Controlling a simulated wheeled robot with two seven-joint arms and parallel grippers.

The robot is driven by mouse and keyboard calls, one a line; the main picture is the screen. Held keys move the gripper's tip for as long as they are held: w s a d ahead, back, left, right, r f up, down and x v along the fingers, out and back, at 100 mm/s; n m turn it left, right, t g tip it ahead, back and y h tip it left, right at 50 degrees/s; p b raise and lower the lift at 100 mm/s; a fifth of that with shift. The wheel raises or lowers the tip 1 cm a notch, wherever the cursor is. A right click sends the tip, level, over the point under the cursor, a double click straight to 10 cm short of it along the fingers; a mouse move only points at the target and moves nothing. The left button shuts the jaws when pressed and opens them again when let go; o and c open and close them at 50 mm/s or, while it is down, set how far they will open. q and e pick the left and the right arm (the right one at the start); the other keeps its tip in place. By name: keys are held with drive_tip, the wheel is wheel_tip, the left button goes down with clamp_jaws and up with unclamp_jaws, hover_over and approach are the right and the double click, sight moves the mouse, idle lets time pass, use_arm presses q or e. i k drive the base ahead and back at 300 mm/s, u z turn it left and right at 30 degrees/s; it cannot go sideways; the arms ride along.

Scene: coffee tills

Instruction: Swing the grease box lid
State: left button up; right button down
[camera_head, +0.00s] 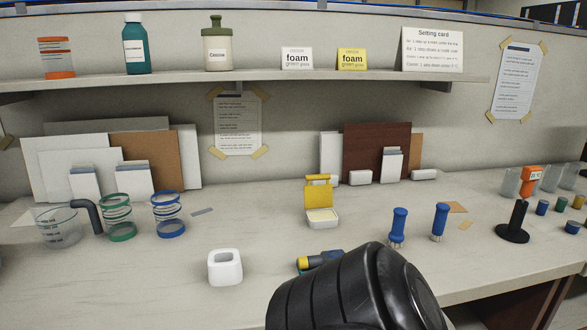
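The grease box (323,222) is a small white box at the middle of the counter, with pale cream contents showing inside. Its yellow lid (318,194) stands raised, roughly upright, at the back of the box. Neither gripper can be made out. A large black ribbed part, which looks like one of my arm links, fills the bottom middle in front of the box, with no fingers showing.
A yellow and blue tool (320,260) lies partly hidden behind the black part. A white holder (225,267) stands front left. Two blue-handled tools (398,226) (439,221) stand right of the box. A black stand (513,226) is further right. Bare counter lies left of the box.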

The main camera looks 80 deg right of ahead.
sight(317, 196)
drive_tip(key=k, duration=0.7)
drive_tip(key=z, duration=0.8)
